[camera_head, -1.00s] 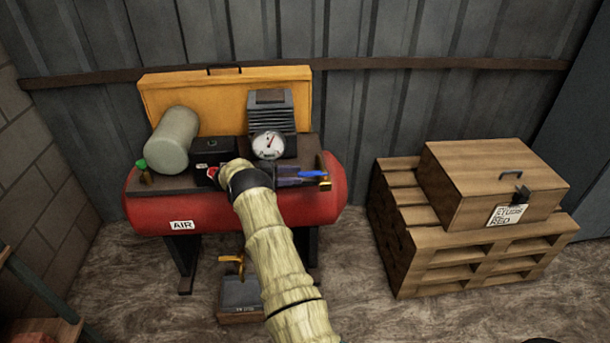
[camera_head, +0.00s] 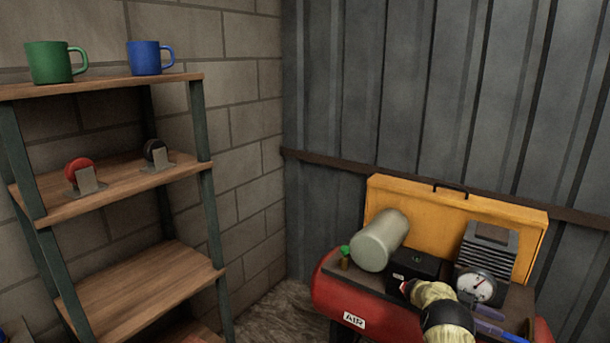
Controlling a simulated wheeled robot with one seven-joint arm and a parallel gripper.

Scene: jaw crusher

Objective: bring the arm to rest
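My arm, in a beige sleeve with a black band, reaches in from the bottom edge at the lower right. Its end, my gripper (camera_head: 428,293), is over the front of the red air compressor (camera_head: 343,298), close to a small black box (camera_head: 417,264) with a red part (camera_head: 404,287) on its front. Whether it touches the red part is unclear. The fingers cannot be made out, so open or shut does not show. Most of the arm is below the picture.
A pressure gauge (camera_head: 477,288), a grey-green cylinder (camera_head: 380,240) and a ribbed grey block (camera_head: 487,252) stand close around my gripper. The yellow panel (camera_head: 460,220) rises behind. A wooden shelf (camera_head: 140,288) with mugs and small red and black wheels stands left. Bare floor (camera_head: 275,318) lies between.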

